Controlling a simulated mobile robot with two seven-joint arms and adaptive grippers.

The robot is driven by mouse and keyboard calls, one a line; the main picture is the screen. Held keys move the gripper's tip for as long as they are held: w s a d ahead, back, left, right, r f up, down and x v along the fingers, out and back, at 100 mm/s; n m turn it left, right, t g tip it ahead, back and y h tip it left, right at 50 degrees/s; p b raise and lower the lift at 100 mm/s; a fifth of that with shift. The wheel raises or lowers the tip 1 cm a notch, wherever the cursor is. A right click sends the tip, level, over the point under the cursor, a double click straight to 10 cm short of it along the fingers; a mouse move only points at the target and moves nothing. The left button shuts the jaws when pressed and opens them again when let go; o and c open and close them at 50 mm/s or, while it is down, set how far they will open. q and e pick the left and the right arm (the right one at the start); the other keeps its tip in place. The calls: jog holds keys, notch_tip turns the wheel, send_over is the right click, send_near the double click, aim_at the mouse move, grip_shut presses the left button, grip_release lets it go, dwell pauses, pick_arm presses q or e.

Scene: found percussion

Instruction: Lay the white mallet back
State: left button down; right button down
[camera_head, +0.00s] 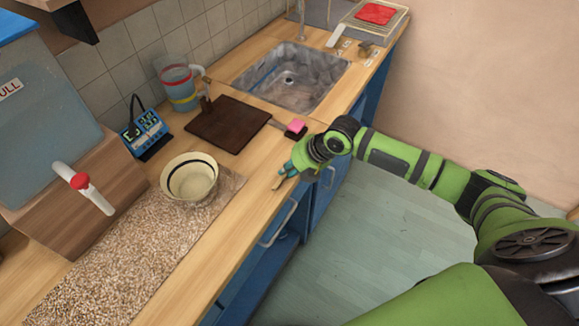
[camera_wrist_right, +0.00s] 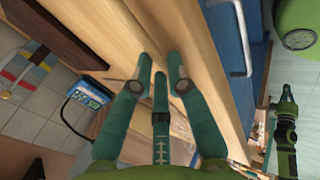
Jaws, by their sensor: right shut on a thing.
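My right gripper (camera_head: 289,170) is over the front edge of the wooden counter, beside the dark board. It is shut on a thin pale stick (camera_head: 278,182) that shows just past its fingertips. I cannot tell whether this stick is part of the white mallet; its other end is hidden by the gripper. In the right wrist view the teal fingers (camera_wrist_right: 160,68) are close together over the wood, and the held thing is hard to make out. A white bar-like thing (camera_head: 338,36) lies beyond the sink; it is too small to identify. My left gripper is not in view.
A bowl (camera_head: 189,178) stands on a grainy mat (camera_head: 120,252). A jug (camera_head: 178,84), blue device (camera_head: 145,136) and sink (camera_head: 290,78) are farther back. Bare counter runs along the front.

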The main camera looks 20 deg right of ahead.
jog(key=shift+s+f, duration=0.2)
jog(key=shift+f, duration=0.15)
jog(key=c, duration=1.1)
grip_release()
jog(key=shift+c, duration=0.2)
jog(key=shift+w+f, duration=0.1)
jog(key=shift+f, duration=0.05)
jog(key=v, duration=1.2)
